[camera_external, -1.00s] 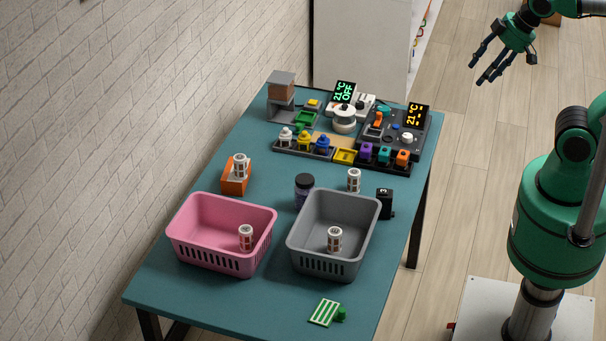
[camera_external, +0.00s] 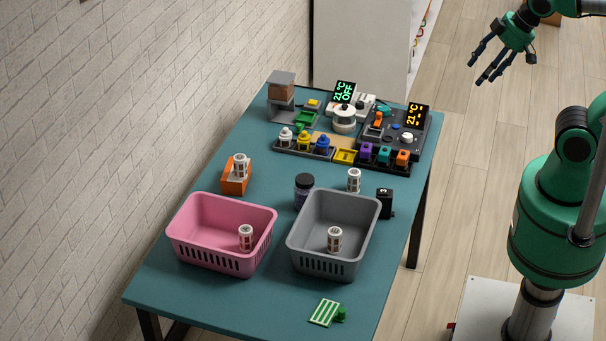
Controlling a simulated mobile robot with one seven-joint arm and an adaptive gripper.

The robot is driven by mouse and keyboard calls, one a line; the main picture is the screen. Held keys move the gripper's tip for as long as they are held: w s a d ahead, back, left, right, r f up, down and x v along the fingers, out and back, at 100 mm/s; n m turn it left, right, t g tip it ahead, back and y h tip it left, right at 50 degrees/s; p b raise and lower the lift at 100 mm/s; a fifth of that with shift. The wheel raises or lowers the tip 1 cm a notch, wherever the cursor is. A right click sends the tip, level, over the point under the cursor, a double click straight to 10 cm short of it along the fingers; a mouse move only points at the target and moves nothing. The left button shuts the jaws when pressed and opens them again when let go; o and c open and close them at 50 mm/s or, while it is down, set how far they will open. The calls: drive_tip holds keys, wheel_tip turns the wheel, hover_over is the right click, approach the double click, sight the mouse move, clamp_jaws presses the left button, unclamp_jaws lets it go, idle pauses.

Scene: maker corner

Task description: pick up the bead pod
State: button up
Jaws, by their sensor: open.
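Several alike white cylindrical pods with dark windows are on the table; I cannot tell which is the bead pod. One pod (camera_external: 240,165) stands in an orange holder (camera_external: 234,186). Another pod (camera_external: 246,238) is inside the pink basket (camera_external: 205,245). Another pod (camera_external: 335,240) is inside the grey basket (camera_external: 300,250). Another pod (camera_external: 354,181) stands on the table behind the grey basket. My gripper (camera_external: 486,72) is open and empty in the air at the upper right, beyond the table's right side and far from all the pods.
The teal table (camera_external: 165,290) carries a dark purple jar (camera_external: 304,190), a small black device (camera_external: 385,203) and a green striped card (camera_external: 325,312). Coloured stations and two displays, including an orange one (camera_external: 416,116), fill the far end. A brick wall (camera_external: 110,130) borders the left.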

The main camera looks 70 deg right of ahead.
drive_tip(key=w+r+m, duration=0.1)
drive_tip(key=w+r, duration=0.2)
drive_tip(key=w, duration=1.5)
drive_tip(key=m+g+h+b, duration=0.1)
drive_tip(key=m+b, duration=0.1)
hover_over(241, 157)
drive_tip(key=s+a, duration=0.2)
drive_tip(key=s, duration=0.3)
wheel_tip(241, 157, down, 33)
drive_tip(key=shift+d+r, duration=0.2)
drive_tip(key=shift+d, duration=0.05)
drive_tip(key=shift+w, duration=0.1)
drive_tip(key=shift+b+x, duration=0.55)
drive_tip(key=shift+x, duration=3.7)
drive_tip(key=shift+d+f, duration=0.1)
drive_tip(key=shift+b+x, duration=0.55)
drive_tip(key=shift+x, duration=2)
